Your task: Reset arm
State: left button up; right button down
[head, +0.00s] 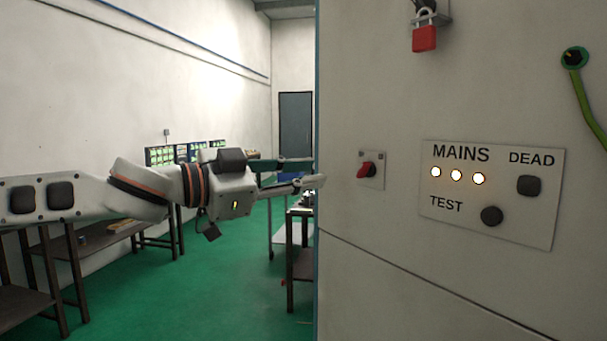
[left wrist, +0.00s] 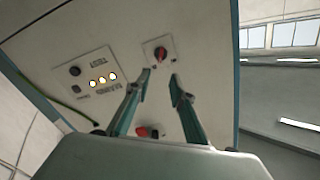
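My left arm reaches in from the left in the head view, stretched out roughly level. Its gripper (head: 314,172) is open and empty, beside the left edge of a pale cabinet (head: 375,275). A small red rotary switch (head: 367,170) on the cabinet front is to the right of the fingertips, with a gap between. In the left wrist view the gripper (left wrist: 160,77) has its two fingers apart, pointing towards the red switch (left wrist: 161,53), which lies just beyond the tips. My right gripper is not in view.
The cabinet carries a MAINS panel (head: 492,216) with three lit lamps, a red padlock (head: 424,38) above, and a green cable (head: 586,103) at right. Dark benches (head: 110,238) stand along the left wall.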

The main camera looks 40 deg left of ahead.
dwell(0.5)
